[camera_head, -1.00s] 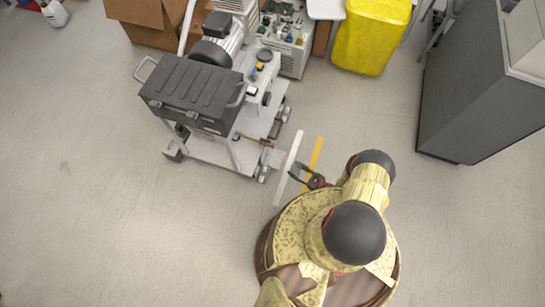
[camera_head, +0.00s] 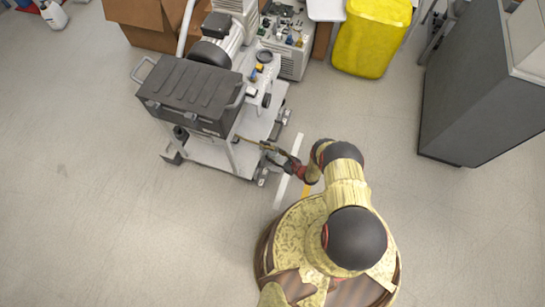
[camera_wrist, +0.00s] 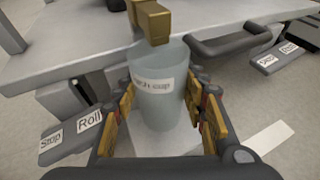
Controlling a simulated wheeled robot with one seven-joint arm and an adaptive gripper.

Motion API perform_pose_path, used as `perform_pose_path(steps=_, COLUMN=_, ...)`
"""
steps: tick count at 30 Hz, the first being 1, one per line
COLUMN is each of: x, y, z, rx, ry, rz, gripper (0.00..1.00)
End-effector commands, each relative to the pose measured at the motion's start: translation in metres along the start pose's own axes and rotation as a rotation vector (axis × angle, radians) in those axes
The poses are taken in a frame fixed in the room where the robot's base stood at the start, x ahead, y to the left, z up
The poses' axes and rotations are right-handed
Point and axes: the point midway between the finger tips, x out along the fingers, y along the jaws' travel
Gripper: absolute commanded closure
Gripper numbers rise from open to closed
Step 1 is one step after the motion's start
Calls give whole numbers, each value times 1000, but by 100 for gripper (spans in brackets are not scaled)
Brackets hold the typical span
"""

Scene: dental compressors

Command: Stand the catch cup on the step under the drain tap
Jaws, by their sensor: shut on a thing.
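The catch cup (camera_wrist: 157,80) is a translucent pale blue-grey cup with a white label in the wrist view. It looks upright between the fingers of my gripper (camera_wrist: 166,108), which is shut on it. The brass drain tap (camera_wrist: 152,22) is just above the cup and overlaps its far rim in the picture. A pale flat surface (camera_wrist: 150,143) shows below the cup, likely the step; I cannot tell whether the base touches it. In the head view my gripper (camera_head: 280,160) is at the cart's near right corner, by the tap (camera_head: 257,143); the cup is not clear there.
The compressor cart (camera_head: 212,153) carries a dark ribbed box (camera_head: 190,92). Caster levers marked Stop and Roll (camera_wrist: 72,135) flank the cup, with more at right (camera_wrist: 277,55). A dark handle (camera_wrist: 232,43) projects from the cart edge. Floor to the left is clear.

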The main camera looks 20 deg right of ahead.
Motion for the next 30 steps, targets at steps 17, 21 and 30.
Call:
perform_pose_path(steps=17, x=20, y=0, z=-29, rx=-1, ry=-1, rz=0, gripper=56)
perform_pose_path(steps=21, x=20, y=0, z=-29, rx=-1, ry=-1, rz=0, gripper=48)
perform_pose_path(steps=30, x=20, y=0, z=-30, rx=-1, ry=0, rz=1, gripper=39)
